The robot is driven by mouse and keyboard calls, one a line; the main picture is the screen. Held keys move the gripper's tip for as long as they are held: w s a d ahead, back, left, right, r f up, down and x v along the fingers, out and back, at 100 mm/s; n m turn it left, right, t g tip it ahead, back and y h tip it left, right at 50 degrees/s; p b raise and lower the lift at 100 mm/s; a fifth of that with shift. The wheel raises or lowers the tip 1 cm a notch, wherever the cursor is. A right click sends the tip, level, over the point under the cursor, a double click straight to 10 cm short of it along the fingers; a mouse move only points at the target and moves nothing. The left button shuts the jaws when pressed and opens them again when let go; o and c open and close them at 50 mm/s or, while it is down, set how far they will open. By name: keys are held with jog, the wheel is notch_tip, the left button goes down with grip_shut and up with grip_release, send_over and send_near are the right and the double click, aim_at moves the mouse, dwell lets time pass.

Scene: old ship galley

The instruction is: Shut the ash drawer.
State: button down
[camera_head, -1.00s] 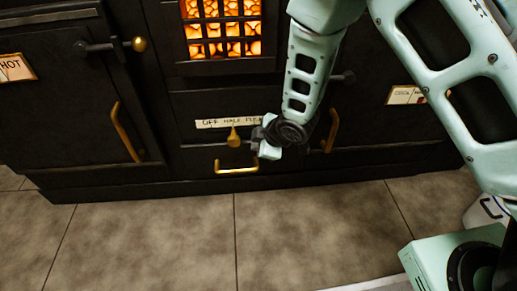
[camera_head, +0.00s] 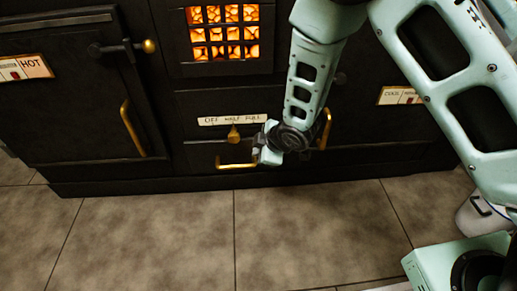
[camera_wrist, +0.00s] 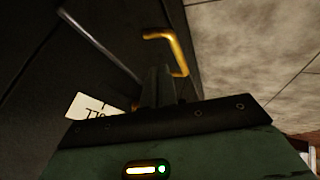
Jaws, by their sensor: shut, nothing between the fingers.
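The ash drawer (camera_head: 203,155) is the low black front under the control lever at the bottom middle of the stove. Its brass bar handle (camera_head: 236,166) shows in the head view and also in the wrist view (camera_wrist: 168,45). I cannot tell how far the drawer stands out from the stove. My gripper (camera_head: 260,156) is shut and empty, right beside the right end of the handle. In the wrist view its dark fingers (camera_wrist: 158,88) point at the drawer front near the handle. Whether they touch is unclear.
A brass lever (camera_head: 234,134) sits just above the drawer, under a white label strip (camera_head: 232,119). The glowing fire grate (camera_head: 223,33) is higher up. Oven doors with brass handles (camera_head: 132,128) flank it. The tiled floor (camera_head: 200,235) in front is clear.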

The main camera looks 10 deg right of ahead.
jog(key=p+v, duration=0.4)
jog(key=v, duration=0.5)
jog(key=s+d+r+m+g+h+p, duration=0.2)
jog(key=s+r+m+g+p, duration=0.15)
jog(key=s+r, duration=0.95)
jog(key=s+d+r+m+g+h+p, duration=0.2)
jog(key=s+r+m+p, duration=0.3)
jog(key=s+r, duration=0.75)
notch_tip(320, 180, up, 39)
jog(key=p, duration=3.7)
jog(key=shift+w+d+r+p, duration=0.2)
jog(key=shift+w+d+p, duration=0.05)
jog(key=shift+w+p, duration=0.15)
jog(key=shift+g, duration=0.25)
